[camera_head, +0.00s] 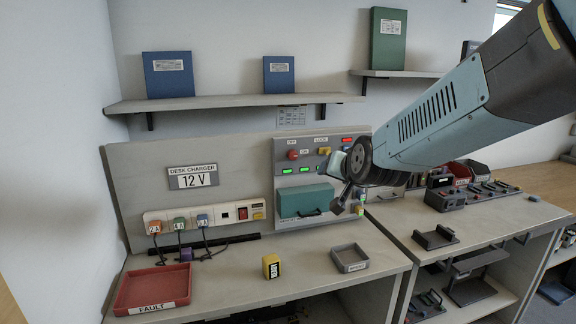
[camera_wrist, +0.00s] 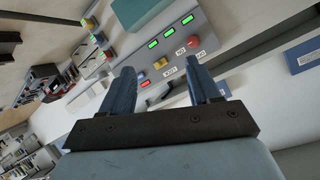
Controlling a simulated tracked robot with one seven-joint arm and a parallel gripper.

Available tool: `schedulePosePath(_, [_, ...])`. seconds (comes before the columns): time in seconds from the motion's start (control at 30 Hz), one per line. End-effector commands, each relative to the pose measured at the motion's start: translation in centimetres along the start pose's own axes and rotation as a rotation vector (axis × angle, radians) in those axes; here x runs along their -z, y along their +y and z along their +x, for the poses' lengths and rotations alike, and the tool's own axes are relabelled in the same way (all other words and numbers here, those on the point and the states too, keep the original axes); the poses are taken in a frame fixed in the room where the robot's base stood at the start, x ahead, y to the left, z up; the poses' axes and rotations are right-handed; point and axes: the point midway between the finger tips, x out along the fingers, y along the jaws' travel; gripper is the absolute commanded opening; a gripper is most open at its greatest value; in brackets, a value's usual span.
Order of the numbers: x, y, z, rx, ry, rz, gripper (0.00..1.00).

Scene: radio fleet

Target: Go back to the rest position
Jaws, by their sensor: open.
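My gripper (camera_head: 342,200) hangs in front of the right side of the wall panel, above the desk, at the end of my arm. In the wrist view its two blue fingers stand wide apart with nothing between them (camera_wrist: 163,84). The panel (camera_head: 281,156) shows behind it, with green and red lights, a red knob and a yellow knob. Part of the panel is hidden by my arm in the head view. The gripper looks clear of the panel and the desk.
A red FAULT tray (camera_head: 128,294), a yellow-and-black block (camera_head: 271,266) and a small grey tray (camera_head: 350,268) sit on the desk. A teal box (camera_head: 304,200) is on the panel. A shelf (camera_head: 235,103) holds blue binders. Radios (camera_head: 445,200) stand on the right bench.

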Motion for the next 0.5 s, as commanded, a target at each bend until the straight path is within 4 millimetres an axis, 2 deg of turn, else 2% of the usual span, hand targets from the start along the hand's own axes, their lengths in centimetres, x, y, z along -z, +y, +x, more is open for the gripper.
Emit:
schedulePosePath(0.03, [0.1,0.7,-1.6,-0.017,-0.029,-0.022,0.61])
schedulePosePath(0.27, [-1.6,4.5,-8.5,-0.106,-0.213,-0.134,0.61])
schedulePosePath(0.5, [-4.4,8.4,-16.4,-0.202,-0.406,-0.223,0.61])
